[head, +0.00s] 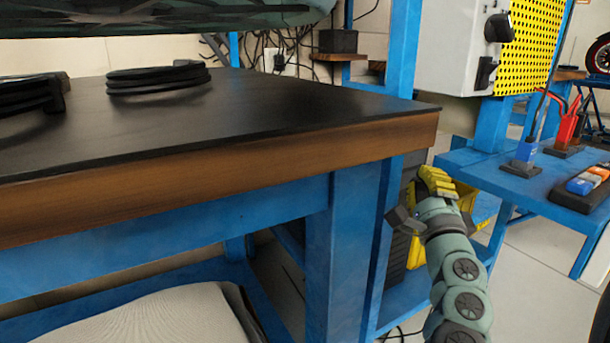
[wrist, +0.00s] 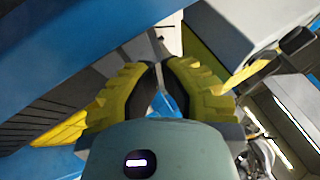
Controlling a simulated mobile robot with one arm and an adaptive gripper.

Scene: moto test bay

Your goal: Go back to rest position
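My gripper (head: 437,180) shows in the head view to the right of the workbench's corner leg, below the level of the bench top. Its fingers are yellow and its arm links are grey-green. In the wrist view my gripper (wrist: 161,72) has two yellow fingers with dark inner pads, curving towards each other. A narrow gap shows between them, with background visible through it. I see nothing held between the fingers.
The workbench (head: 300,150) with a black top and blue frame fills the left, bearing coiled black rings (head: 155,80). A blue side table (head: 480,170) with tools stands at right. A yellow bin (head: 484,208) is close behind my gripper. A grey-white padded item (head: 165,320) lies below the bench.

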